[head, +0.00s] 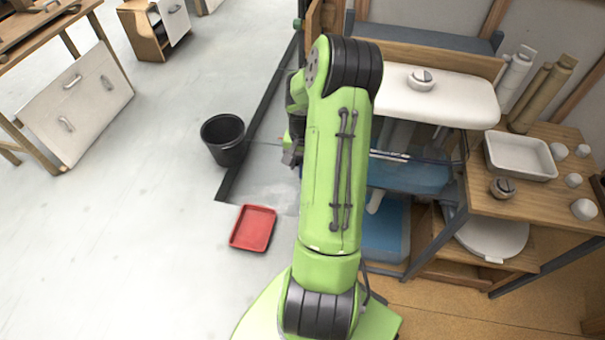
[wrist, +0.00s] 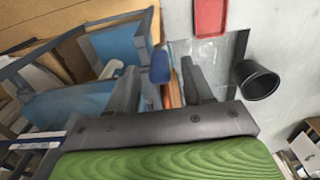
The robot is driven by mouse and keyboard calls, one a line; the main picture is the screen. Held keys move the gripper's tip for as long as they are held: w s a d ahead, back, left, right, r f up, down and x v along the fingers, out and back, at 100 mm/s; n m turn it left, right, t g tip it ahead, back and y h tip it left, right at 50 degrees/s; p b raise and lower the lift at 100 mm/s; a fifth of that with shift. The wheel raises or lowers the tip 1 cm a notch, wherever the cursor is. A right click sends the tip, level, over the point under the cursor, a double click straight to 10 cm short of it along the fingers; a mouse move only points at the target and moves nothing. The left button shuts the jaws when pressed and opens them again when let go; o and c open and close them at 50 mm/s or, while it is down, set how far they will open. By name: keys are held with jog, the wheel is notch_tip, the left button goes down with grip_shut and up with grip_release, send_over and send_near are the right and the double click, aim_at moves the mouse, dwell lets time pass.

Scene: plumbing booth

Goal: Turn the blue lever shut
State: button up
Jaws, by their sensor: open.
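The blue lever (wrist: 160,66) shows in the wrist view as a short, rounded blue handle. It appears between the two dark fingers of my gripper (wrist: 160,72), near their tips. The fingers are spread, one on each side of it in the picture, and I cannot tell whether either touches it. A copper-coloured pipe (wrist: 171,93) shows below the lever, also between the fingers. In the head view my green arm hides the lever and most of my gripper.
A black bucket (head: 223,138) and a red tray (head: 253,228) are on the floor left of my arm. A white basin (head: 440,98) and a wooden bench (head: 530,200) with a white tray (head: 520,157) are on the right. Open floor lies left.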

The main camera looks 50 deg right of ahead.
notch_tip(320, 180, down, 3)
jog(key=shift+f, duration=0.2)
jog(key=shift+c, duration=0.3)
grip_shut()
